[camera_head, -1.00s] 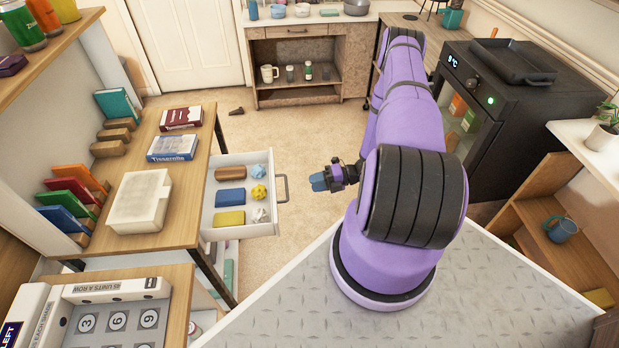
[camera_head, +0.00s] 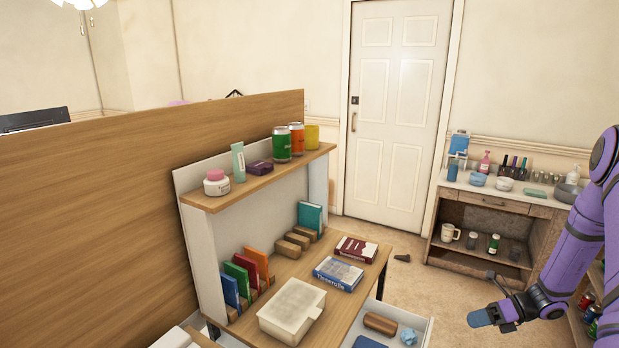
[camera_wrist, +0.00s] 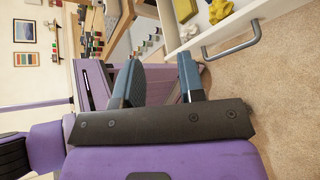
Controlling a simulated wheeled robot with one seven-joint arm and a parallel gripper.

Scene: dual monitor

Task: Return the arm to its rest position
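My purple arm (camera_head: 585,235) is at the right edge of the head view, bent downward. My gripper (camera_head: 483,317) hangs over the floor, right of the desk and its pulled-out drawer (camera_head: 427,331). In the wrist view my gripper (camera_wrist: 158,72) has its two blue-grey fingers apart, with nothing held between them. The drawer (camera_wrist: 215,40) and its metal handle (camera_wrist: 232,48) show close by at the upper right of that view, apart from the fingers.
The desk (camera_head: 338,316) holds books and a pale box (camera_head: 292,311). A shelf (camera_head: 262,180) with cans stands above it. A low cabinet (camera_head: 485,200) and a white door (camera_head: 402,115) are behind. Carpet (camera_head: 445,290) is clear between desk and arm.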

